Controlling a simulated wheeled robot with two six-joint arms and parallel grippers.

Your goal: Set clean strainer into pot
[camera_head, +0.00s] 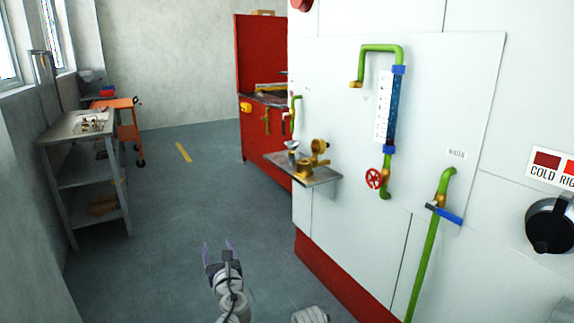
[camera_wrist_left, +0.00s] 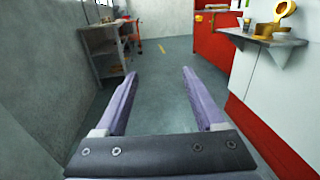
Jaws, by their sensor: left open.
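Small brass pieces (camera_head: 305,169) stand on a metal wall shelf (camera_head: 322,176) in the head view. They also show at the top right of the left wrist view (camera_wrist_left: 264,29). A small silvery cup-like piece (camera_head: 292,146) is beside them. I cannot tell for sure which of these is the strainer or the pot. My left gripper (camera_head: 220,247) is low in the head view, well short of the shelf. In the left wrist view its two purple fingers (camera_wrist_left: 158,75) are spread, with only floor between them. My right gripper is not visible.
A grey metal rack (camera_head: 80,125) with small items on top stands at left. An orange cart (camera_head: 125,104) is behind it. A red cabinet (camera_head: 262,60) stands beyond the white panel with green pipes (camera_head: 427,245). The floor between is clear.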

